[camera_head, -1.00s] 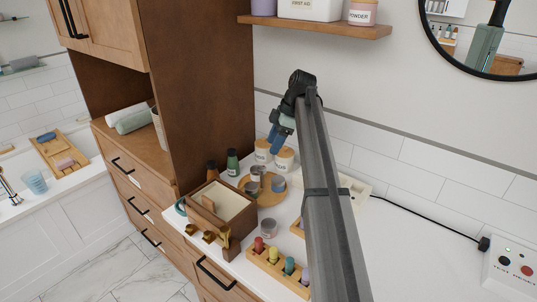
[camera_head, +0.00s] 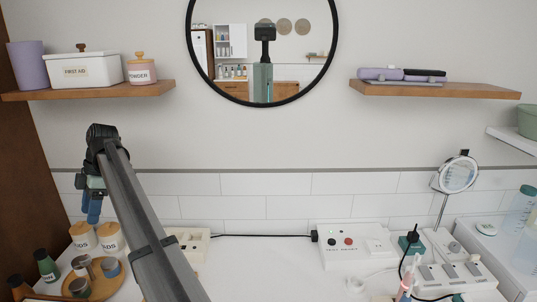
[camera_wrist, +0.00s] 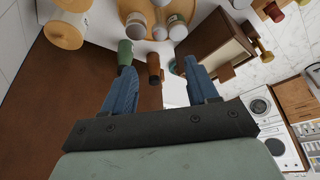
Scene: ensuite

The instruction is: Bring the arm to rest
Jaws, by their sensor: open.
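My gripper (camera_head: 92,207) is at the left in the head view, raised above the left end of the white counter (camera_head: 255,270) with its blue fingers pointing down. In the wrist view my gripper (camera_wrist: 160,88) shows two blue fingers spread apart with nothing held between them. A green bottle (camera_wrist: 125,52) and a brown bottle (camera_wrist: 154,68) appear beyond the fingertips, apart from them as far as I can tell. My arm stretches from the bottom of the head view up to the left.
Two lidded jars (camera_head: 109,237) and a round wooden tray (camera_head: 105,287) with small containers stand below my gripper. A wooden shelf (camera_head: 90,91) is above it. A white outlet box (camera_head: 352,243), a cable and a round mirror (camera_head: 477,173) are at the right. The middle counter is mostly clear.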

